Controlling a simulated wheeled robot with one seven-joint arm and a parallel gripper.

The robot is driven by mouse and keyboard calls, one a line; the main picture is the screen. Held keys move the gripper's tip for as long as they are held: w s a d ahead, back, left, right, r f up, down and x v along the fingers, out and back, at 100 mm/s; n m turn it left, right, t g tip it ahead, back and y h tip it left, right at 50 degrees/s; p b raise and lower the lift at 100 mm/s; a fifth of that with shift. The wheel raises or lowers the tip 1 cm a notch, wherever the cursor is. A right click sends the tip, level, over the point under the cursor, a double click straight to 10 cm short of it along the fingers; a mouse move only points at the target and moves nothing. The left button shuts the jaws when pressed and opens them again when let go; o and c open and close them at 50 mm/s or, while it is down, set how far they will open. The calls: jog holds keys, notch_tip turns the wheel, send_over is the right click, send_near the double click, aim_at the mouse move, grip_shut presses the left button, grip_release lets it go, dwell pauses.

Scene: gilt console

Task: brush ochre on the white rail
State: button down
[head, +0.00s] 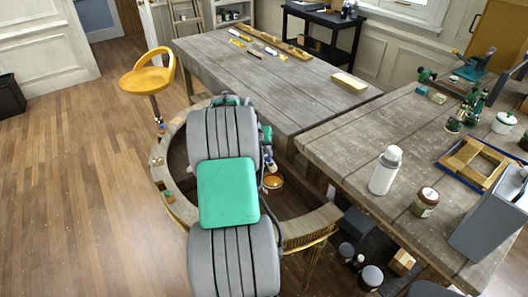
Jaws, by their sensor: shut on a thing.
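The gilt console (312,226) stands in front of me as a rounded frame with a pale, worn rim, a dark inside and gilt at its lower right edge. I cannot pick out which part is the white rail. A small round pot with orange-ochre content (273,182) shows inside the frame, just right of my arm. My grey arm with its green pad covers the middle of the console.
A grey plank workbench (270,85) with tools stands behind. Another bench at right bears a white bottle (385,170), a brown jar (424,202) and a wooden frame (474,162). A yellow stool (148,76) stands at left. The wooden floor (80,190) at left is mostly clear.

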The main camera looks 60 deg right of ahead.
notch_tip(320, 180, down, 6)
jog(key=b, duration=0.3)
jog(key=shift+f+b, duration=0.6)
jog(key=shift+f, duration=0.05)
dwell(2.2)
jog(key=shift+r+p, duration=1.9)
jog(key=shift+r, duration=1.65)
